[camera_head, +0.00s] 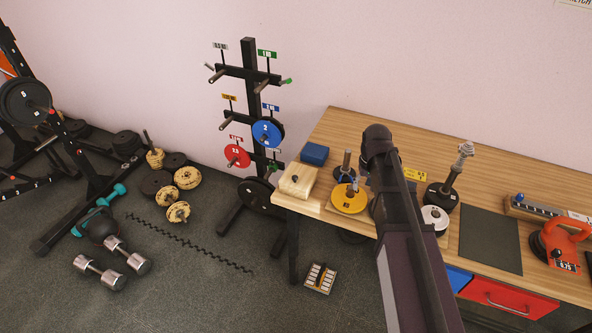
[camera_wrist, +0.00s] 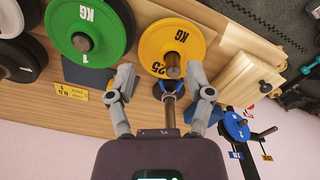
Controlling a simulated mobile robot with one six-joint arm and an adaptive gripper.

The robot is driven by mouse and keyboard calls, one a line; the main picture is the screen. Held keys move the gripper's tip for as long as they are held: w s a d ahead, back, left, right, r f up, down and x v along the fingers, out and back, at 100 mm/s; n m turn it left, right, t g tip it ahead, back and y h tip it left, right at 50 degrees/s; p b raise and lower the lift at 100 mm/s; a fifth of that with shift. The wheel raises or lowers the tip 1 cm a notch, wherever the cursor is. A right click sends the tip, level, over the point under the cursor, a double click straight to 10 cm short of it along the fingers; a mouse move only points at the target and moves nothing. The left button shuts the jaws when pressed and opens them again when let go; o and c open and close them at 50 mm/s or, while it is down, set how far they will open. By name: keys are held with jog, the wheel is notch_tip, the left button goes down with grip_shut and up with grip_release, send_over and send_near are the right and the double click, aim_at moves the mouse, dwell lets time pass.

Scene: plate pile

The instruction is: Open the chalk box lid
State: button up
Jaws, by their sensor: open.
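The chalk box appears to be the pale wooden box (camera_head: 298,180) with a small dark knob on top, at the left front corner of the wooden table. Its lid looks shut. In the wrist view the wooden box (camera_wrist: 240,80) is at the right, apart from my gripper. My gripper (camera_wrist: 167,84) is open. In the head view my arm hides most of the gripper.
The yellow plate (camera_head: 349,198) lies on the table right of the box. A blue box (camera_head: 314,153) sits behind the wooden one. Upright posts and a white plate (camera_head: 434,217) stand nearby. A dark mat (camera_head: 491,239) lies farther right. A plate rack (camera_head: 252,110) stands left of the table.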

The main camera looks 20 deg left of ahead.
jog(key=w+a+r+n+p, duration=0.1)
jog(key=w+a+r, duration=0.1)
jog(key=a, duration=0.4)
jog(key=w+a+r+n+p, duration=0.1)
jog(key=w+a+p, duration=0.1)
jog(key=a, duration=0.4)
notch_tip(320, 180, up, 2)
jog(key=n+p, duration=0.2)
send_over(295, 177)
jog(key=shift+a+r, duration=0.1)
jog(key=shift+r, duration=0.1)
jog(key=shift+f+b, duration=0.25)
jog(key=shift+b, duration=0.2)
notch_tip(295, 177, down, 13)
jog(key=b, duration=1.3)
jog(key=shift+f, duration=0.2)
grip_shut()
